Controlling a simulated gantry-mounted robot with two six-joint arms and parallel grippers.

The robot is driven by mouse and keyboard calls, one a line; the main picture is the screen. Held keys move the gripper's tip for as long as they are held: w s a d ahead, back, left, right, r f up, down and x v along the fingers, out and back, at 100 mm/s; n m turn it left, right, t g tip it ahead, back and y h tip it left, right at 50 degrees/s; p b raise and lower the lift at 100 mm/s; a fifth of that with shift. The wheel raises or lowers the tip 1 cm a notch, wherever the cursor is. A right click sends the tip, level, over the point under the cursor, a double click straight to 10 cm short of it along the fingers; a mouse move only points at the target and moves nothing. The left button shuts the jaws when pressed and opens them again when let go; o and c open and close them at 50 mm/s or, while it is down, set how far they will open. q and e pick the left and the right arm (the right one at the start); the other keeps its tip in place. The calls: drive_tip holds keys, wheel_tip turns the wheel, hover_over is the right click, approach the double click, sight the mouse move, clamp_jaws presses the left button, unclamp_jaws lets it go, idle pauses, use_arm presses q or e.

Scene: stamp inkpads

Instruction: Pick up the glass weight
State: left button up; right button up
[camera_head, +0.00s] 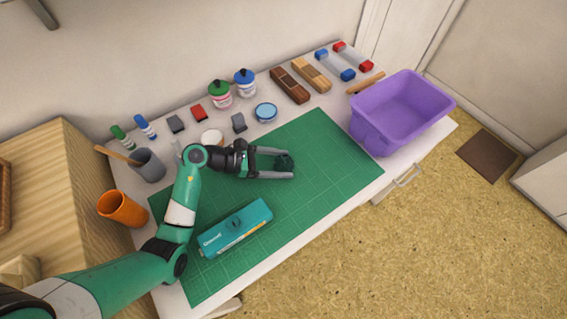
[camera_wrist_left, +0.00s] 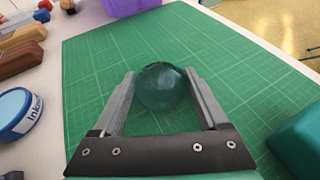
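The glass weight (camera_wrist_left: 161,86) is a dark, clear, rounded piece on the green cutting mat (camera_head: 330,147). It also shows in the head view (camera_head: 285,161) as a small dark round shape between my left fingertips. My left gripper (camera_head: 283,164) is low over the mat with its fingers on either side of the weight. Contact there cannot be told. My right gripper is not in view.
A teal box (camera_head: 236,229) lies at the mat's front. A purple bin (camera_head: 398,112) stands at the right end. Ink jars, a round blue tin (camera_head: 265,112), stamps and wooden blocks line the back. The mat's right part is clear.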

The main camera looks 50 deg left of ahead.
use_arm(q)
drive_tip(key=c, duration=1)
